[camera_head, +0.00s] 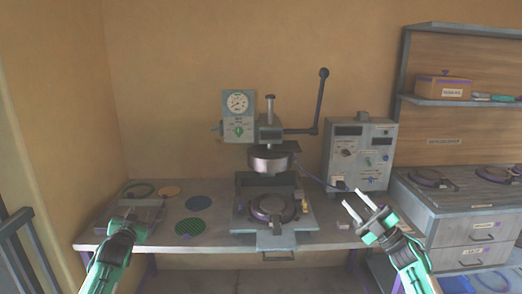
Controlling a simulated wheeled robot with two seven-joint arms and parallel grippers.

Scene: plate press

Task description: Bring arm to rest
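My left gripper (132,212) is over the left end of the workbench. Its fingers blend with a grey shape there, so I cannot make out their gap or anything between them. My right gripper (354,204) is in front of the bench's right end, with its two pale fingers spread apart and nothing between them. The plate press (268,158) stands at the middle of the bench, its lever raised at the right. A round ring-shaped plate (273,208) sits on the press base below the raised head.
The workbench (165,238) holds a green disc (193,228), a blue disc (199,203), an orange disc (169,191) and a dark ring (139,190). A control box (360,152) stands right of the press. A drawer cabinet (475,225) and shelf (462,102) are at the right.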

